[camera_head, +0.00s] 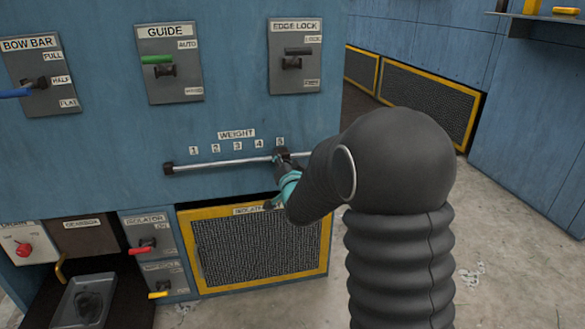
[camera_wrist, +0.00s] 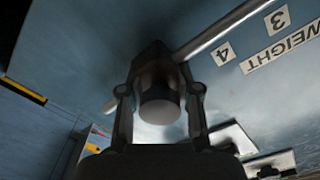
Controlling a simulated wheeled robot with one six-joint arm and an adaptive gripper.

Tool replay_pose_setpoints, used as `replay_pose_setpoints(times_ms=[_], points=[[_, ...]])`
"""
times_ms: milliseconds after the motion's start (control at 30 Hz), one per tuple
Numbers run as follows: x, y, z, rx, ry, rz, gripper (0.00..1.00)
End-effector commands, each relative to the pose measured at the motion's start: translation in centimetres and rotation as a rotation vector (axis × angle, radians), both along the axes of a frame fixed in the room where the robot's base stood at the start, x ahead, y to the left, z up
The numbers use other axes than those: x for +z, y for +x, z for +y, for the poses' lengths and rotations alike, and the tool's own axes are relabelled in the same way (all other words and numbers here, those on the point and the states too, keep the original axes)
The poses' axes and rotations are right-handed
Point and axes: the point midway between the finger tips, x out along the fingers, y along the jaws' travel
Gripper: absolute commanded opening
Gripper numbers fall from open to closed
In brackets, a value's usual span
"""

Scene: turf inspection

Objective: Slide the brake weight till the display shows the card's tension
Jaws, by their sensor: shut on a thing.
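The brake weight (camera_head: 280,153) is a dark block on a horizontal metal rod (camera_head: 222,163) under the WEIGHT label. It sits near the rod's right part, about below the 5 mark. The dark block (camera_wrist: 152,60) shows behind the knob on the rod (camera_wrist: 215,32). I see neither display nor card.
Above the rod are BOW BAR (camera_head: 38,75), GUIDE (camera_head: 169,65) and EDGE LOCK (camera_head: 296,58) lever plates. Below are a yellow-framed mesh panel (camera_head: 255,208), isolator switches (camera_head: 150,245) and a tray (camera_head: 85,300). The rod left of the weight is clear to its end bracket (camera_head: 168,169).

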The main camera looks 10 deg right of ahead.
Motion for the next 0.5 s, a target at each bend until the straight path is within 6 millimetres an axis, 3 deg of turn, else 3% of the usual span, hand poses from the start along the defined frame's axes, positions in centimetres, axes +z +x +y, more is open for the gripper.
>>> replay_pose_setpoints(times_ms=[133,400,433,500], points=[[-0.01,-0.02,0.93,0.023,0.001,0.0,0.0],[0.08,-0.01,0.63,0.018,0.001,0.001,0.0],[0.07,-0.01,0.61,0.018,0.001,0.001,0.37],[0.07,-0.01,0.51,0.016,0.001,0.001,0.55]])
